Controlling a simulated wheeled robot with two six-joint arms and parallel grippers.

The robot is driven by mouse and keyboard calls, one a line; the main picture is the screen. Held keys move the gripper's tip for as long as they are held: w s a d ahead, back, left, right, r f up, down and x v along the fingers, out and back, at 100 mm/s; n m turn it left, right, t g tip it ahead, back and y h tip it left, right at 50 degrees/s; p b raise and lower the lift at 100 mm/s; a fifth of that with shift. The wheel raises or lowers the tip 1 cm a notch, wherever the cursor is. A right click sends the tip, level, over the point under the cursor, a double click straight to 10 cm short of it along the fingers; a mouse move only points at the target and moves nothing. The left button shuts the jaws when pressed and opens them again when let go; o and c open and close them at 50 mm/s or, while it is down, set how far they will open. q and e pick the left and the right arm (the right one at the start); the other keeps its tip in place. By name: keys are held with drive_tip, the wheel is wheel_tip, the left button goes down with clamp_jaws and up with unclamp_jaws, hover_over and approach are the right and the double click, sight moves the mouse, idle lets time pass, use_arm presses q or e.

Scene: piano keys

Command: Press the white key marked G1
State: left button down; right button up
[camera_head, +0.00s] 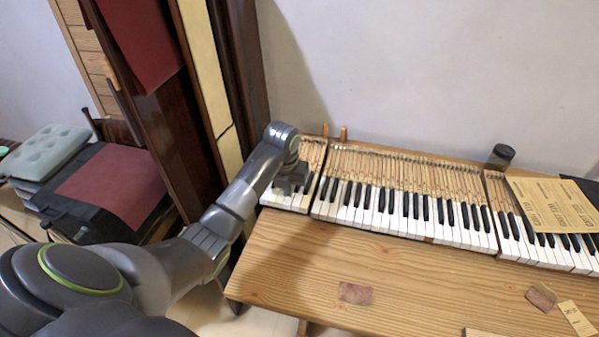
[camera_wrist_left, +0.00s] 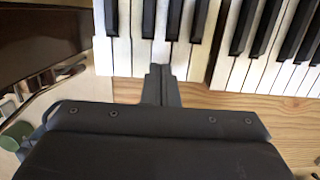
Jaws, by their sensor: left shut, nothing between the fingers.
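The piano keyboard (camera_head: 405,212) lies along the back of a wooden bench, in separate sections of white and black keys. My left gripper (camera_head: 290,185) is over the leftmost section in the head view. In the left wrist view its closed fingertips (camera_wrist_left: 160,72) are over the front part of the white keys (camera_wrist_left: 141,58), with nothing between them. I cannot tell whether the fingertips touch a key. No G1 marking is readable on the keys in either view. My right gripper is not in view.
The wooden bench top (camera_head: 400,275) in front of the keys is mostly clear. A dark upright panel (camera_head: 160,110) stands left of the keyboard, close to my left arm. A dark jar (camera_head: 500,157) and brown paper sheets (camera_head: 553,203) are at the right.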

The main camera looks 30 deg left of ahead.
use_arm(q)
drive_tip(key=shift+f, duration=0.1)
drive_tip(key=shift+f+b, duration=1)
drive_tip(key=shift+f, duration=0.15)
drive_tip(key=shift+r, duration=0.1)
wheel_tip(320, 180, up, 9)
drive_tip(key=p, duration=0.7)
